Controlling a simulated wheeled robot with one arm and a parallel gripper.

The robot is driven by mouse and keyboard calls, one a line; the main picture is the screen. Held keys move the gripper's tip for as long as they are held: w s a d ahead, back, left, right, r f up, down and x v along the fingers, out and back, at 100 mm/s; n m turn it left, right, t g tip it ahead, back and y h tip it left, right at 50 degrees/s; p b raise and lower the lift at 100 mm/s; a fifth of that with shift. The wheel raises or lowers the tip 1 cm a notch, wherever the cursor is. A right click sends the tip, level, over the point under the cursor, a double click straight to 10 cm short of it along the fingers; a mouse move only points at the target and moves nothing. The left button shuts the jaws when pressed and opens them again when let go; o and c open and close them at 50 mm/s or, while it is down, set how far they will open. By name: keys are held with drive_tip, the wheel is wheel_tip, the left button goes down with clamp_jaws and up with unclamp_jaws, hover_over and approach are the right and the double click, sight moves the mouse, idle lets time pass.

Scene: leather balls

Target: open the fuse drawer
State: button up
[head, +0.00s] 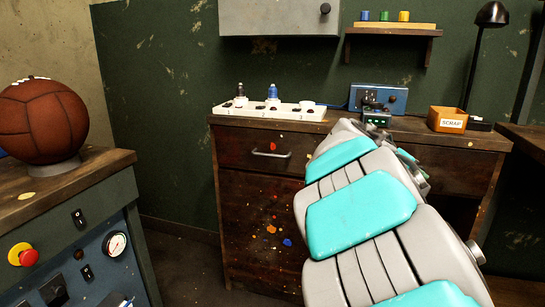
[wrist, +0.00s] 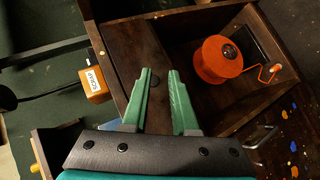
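The dark wooden workbench (head: 225,135) has a drawer front with a metal bar handle (head: 270,154) at its upper left, and this drawer looks shut. The handle also shows in the wrist view (wrist: 262,136), at lower right, well away from my fingers. My gripper (wrist: 162,80) has two green fingers, spread apart with nothing between them. Behind the fingertips is another dark wooden front panel (wrist: 143,50) with a small dark round spot. I cannot tell whether they touch it. No label names the fuse drawer. In the head view my arm hides the gripper.
An orange SCRAP box (head: 447,119), a white strip holder (head: 270,109) and a blue device (head: 378,97) stand on the bench. An orange reel (wrist: 218,60) with a crank sits in the open bay. A ball (head: 42,120) rests on the left console (head: 110,165).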

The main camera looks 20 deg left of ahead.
drive_tip(key=w+a+n+t+y, duration=0.1)
drive_tip(key=w+a+n+t, duration=0.15)
drive_tip(key=a, duration=0.55)
drive_tip(key=w+a+n+t+y, duration=0.15)
drive_tip(key=w+a, duration=0.25)
drive_tip(key=a, duration=0.4)
drive_tip(key=n+t+y, duration=0.2)
drive_tip(key=n+y, duration=0.5)
drive_tip(key=n, duration=0.1)
approach(268, 155)
drive_tip(key=x, duration=0.3)
drive_tip(key=shift+m+h, duration=0.3)
drive_tip(key=shift+h, duration=0.05)
drive_tip(key=shift+p+x, duration=0.3)
drive_tip(key=shift+x, duration=3.55)
drive_tip(key=shift+a, duration=0.15)
clamp_jaws()
